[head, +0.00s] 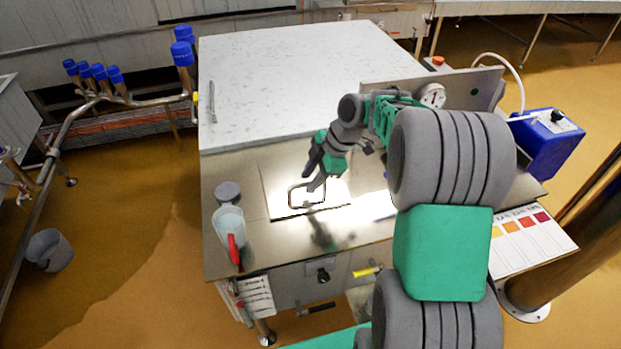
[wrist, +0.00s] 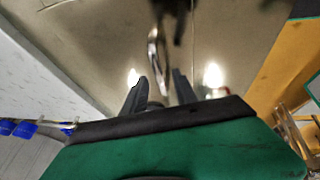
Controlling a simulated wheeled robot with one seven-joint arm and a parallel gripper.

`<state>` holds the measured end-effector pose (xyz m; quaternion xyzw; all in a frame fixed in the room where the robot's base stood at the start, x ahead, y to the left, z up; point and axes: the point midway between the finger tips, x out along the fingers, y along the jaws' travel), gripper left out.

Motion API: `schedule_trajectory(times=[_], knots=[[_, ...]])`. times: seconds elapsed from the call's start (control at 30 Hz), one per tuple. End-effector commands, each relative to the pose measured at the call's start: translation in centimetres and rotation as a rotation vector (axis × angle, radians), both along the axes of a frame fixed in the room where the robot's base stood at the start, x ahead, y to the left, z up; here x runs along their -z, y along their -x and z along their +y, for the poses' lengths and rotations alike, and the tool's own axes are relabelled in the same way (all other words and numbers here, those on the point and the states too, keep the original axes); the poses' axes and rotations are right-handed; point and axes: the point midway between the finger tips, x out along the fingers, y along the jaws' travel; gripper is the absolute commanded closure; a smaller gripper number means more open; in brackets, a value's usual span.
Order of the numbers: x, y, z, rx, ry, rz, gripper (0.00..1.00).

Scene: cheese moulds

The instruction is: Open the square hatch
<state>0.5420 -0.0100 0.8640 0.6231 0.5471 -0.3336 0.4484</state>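The square hatch (head: 278,187) is a pale metal panel in the metal worktop, and it looks flat and closed. Its loop handle (head: 291,198) has a dark outline and stands on the panel. My gripper (head: 314,184) is pointed down at the handle from above. In the wrist view the handle (wrist: 153,47) appears as a thin curved bar, its near end between the two dark fingertips of my gripper (wrist: 160,88). The fingers are apart, with a gap around the bar. I cannot tell whether either finger touches it.
A white slab (head: 285,80) covers the back of the table. A jug with a red handle (head: 233,248) and a grey round piece (head: 227,192) stand left of the hatch. A panel with a gauge (head: 432,96) rises at the back right. A blue box (head: 548,143) is beyond.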

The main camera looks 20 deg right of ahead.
Motion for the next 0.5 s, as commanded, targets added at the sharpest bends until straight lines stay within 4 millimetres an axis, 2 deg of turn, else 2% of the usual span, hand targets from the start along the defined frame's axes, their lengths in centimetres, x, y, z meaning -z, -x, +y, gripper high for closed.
schedule_trajectory(times=[0.2, 0.5], knots=[[0.07, -0.03, 0.06, 0.0, 0.0, -0.001, 0.66], [0.04, -0.03, 0.06, 0.0, 0.0, -0.001, 0.89]])
